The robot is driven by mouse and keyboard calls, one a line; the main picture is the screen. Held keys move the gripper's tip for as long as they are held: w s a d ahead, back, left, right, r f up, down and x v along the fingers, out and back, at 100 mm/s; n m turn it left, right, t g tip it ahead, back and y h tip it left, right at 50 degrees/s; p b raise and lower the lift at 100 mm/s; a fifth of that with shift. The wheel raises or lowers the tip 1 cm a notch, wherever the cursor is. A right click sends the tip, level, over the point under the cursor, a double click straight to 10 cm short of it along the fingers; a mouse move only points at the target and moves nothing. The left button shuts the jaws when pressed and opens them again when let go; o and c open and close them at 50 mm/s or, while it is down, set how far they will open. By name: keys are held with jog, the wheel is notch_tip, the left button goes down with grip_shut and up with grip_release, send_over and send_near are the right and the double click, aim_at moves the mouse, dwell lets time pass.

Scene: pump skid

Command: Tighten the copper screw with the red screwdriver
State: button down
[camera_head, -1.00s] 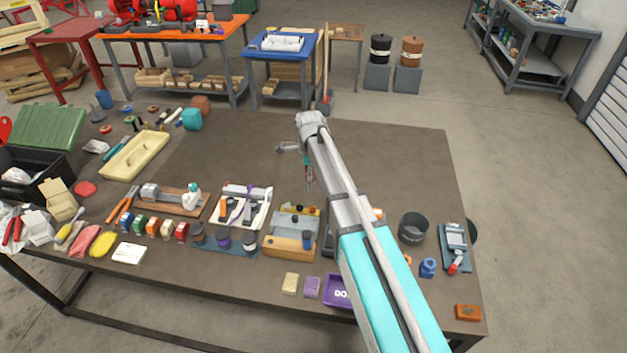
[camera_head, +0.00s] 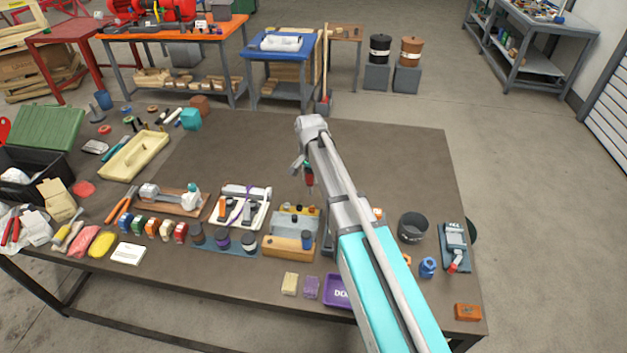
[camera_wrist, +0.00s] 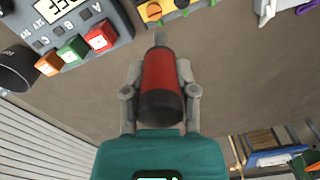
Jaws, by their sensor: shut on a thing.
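The red screwdriver (camera_wrist: 162,82) is held between the two grey fingers of my gripper (camera_wrist: 160,75). Its grey shaft points away from the wrist, toward the yellow strip (camera_wrist: 170,12) at the top of the wrist view. An orange-brown round head (camera_wrist: 153,11) on that strip may be the copper screw, but it is too small to be sure. In the head view the screwdriver (camera_head: 309,178) hangs with its shaft down, above the table and beyond the grey-and-yellow fixture (camera_head: 295,222). The shaft is apart from the fixture there. My arm hides part of the area to the right.
A labelled grey box with red, green and orange blocks (camera_wrist: 100,36) is at upper left in the wrist view. A white tray with tools (camera_head: 240,208) stands left of the fixture. A black cup (camera_head: 412,228) stands right of my arm. The table behind the fixture is bare.

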aim_at(312, 186)
jog(key=n, duration=0.5)
jog(key=shift+s+d, duration=0.1)
jog(key=shift+s, duration=0.25)
jog(key=n, duration=0.5)
jog(key=shift+s+f, duration=0.1)
jog(key=shift+s, duration=0.2)
jog(key=shift+f, duration=0.15)
jog(key=shift+f+b, duration=2.05)
jog(key=shift+b, duration=0.2)
jog(key=shift+w+f+b, duration=0.1)
jog(key=shift+f+b, duration=0.65)
jog(key=shift+b, duration=0.05)
dwell(1.0)
